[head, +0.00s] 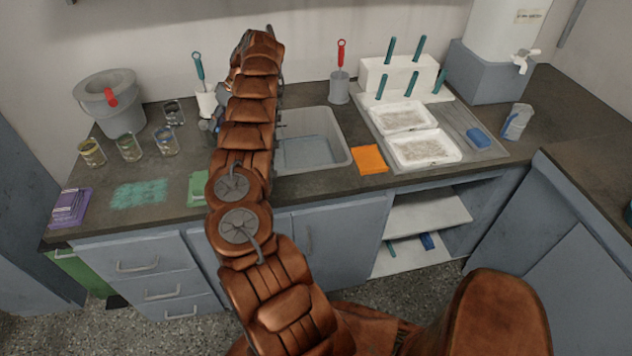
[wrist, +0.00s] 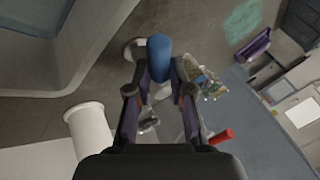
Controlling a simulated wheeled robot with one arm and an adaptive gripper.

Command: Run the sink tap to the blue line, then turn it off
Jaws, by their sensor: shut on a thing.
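The grey sink (head: 335,140) is set in the counter behind my arm in the head view, and its left part is hidden. Its floor looks blue-grey; I cannot tell whether water is in it. No blue line is discernible. In the wrist view the sink (wrist: 82,40) is at the upper left. My gripper (wrist: 159,70) is shut on a blue handle (wrist: 158,46), which seems to be the tap's. The rest of the tap is mostly hidden below the fingers. In the head view my gripper is hidden behind my arm, and no water stream shows.
Left on the counter are a grey bucket (head: 118,112), several glass jars (head: 130,148) and a white holder (head: 206,104) with a brush. Right of the sink are an orange cloth (head: 369,160) and white trays (head: 423,149). A green patch (head: 140,193) marks the counter.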

